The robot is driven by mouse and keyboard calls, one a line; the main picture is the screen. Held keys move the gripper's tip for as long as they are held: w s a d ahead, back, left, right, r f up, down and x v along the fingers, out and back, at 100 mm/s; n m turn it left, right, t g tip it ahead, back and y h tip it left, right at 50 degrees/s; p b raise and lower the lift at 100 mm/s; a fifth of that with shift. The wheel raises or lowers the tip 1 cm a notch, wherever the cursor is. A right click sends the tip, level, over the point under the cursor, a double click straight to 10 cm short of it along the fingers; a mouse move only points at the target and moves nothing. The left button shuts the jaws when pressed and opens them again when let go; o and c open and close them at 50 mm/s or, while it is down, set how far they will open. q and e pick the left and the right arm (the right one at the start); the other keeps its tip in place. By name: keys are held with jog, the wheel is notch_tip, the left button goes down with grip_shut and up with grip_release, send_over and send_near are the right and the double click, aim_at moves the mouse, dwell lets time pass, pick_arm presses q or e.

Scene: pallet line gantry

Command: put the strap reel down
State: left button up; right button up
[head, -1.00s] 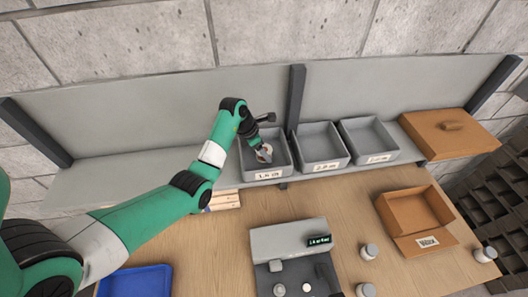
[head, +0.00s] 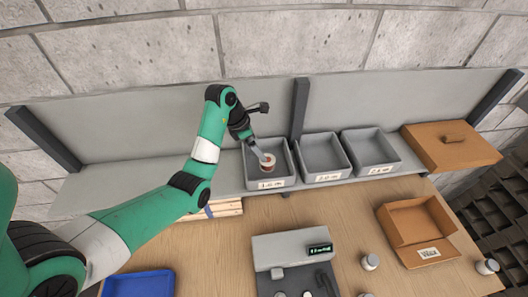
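The strap reel, a small round whitish and reddish-brown piece (head: 267,165), is in the left grey bin (head: 285,172) on the back shelf. My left gripper (head: 262,155) reaches down over that bin from the left, with its tips at the reel's upper left edge. The fingers are too small to show whether they are open or shut, or whether they touch the reel. My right gripper is out of view.
Two more grey bins (head: 325,179) (head: 379,171) stand to the right, then a closed brown box (head: 470,154). An open carton (head: 432,254), white-capped jars (head: 370,262), a scale-like device (head: 290,241) and a blue tray (head: 140,284) are on the wooden table.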

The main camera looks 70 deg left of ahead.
pick_arm(q)
jog(key=p+v, duration=0.2)
jog(key=shift+s+r, duration=0.1)
jog(key=shift+r, duration=0.15)
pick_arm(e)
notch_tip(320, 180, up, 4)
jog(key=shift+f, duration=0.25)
